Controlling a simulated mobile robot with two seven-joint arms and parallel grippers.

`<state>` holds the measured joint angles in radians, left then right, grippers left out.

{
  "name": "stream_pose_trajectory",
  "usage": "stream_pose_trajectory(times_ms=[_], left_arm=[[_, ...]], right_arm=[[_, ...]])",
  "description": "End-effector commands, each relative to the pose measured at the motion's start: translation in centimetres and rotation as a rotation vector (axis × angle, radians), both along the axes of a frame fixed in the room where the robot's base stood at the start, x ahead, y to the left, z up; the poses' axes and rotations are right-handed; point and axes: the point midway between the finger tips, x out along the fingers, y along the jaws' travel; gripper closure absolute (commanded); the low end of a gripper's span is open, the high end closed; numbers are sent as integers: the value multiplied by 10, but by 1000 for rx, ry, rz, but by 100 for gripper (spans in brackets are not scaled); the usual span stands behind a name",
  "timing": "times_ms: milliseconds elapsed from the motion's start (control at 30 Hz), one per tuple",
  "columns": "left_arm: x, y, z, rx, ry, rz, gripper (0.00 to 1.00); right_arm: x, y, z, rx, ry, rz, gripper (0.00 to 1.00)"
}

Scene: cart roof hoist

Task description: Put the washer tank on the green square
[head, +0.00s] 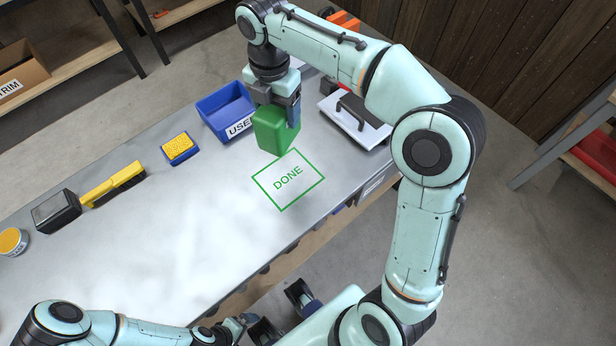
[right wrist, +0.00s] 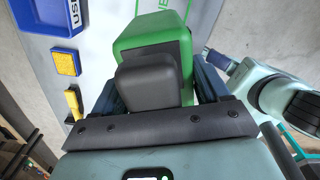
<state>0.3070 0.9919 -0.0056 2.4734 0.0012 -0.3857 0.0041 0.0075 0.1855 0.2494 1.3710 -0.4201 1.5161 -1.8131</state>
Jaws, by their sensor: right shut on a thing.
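The washer tank (head: 276,130) is a green block held by my right gripper (head: 278,100). The jaws are closed around its upper part. In the right wrist view the tank (right wrist: 150,42) sits between the fingers, with a dark grey block-like part toward the camera. The green square (head: 270,195) is a green outline on the table with the word DONE inside. The tank is at the square's far left side in the head view; its height above the table is hard to tell. My left gripper (head: 240,325) is low at the bottom edge, its jaws unclear.
Left of the tank stand a blue USED bin (head: 222,108) and a yellow-topped blue sponge (head: 181,148). A yellow brush (head: 112,185) and a dark block (head: 56,212) lie further left. A white board with a black handle (head: 352,120) lies right. The table front is clear.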

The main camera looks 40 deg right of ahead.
Motion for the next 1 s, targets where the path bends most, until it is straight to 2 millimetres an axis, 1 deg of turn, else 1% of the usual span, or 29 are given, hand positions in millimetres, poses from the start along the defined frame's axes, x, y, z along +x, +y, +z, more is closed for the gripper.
stream_pose_trajectory(times_ms=[67,167,500,600,700,867,1000], left_arm=[[-1,0,-2,1,2,0,0],[-3,0,-7,0,4,1,0],[-11,0,-27,0,13,1,0],[-12,0,-30,1,14,1,0],[-12,0,-32,1,14,1,0],[-13,0,-33,0,15,0,0],[-14,0,-37,0,16,1,0]], right_arm=[[1,-3,-3,0,-1,11,70],[1,-4,-18,-1,2,16,70],[0,-5,-107,-1,3,13,70],[0,-4,-126,-1,2,14,70],[1,-4,-137,0,-1,14,70],[1,-4,-149,0,0,14,70],[0,-4,-173,-1,2,13,70]])
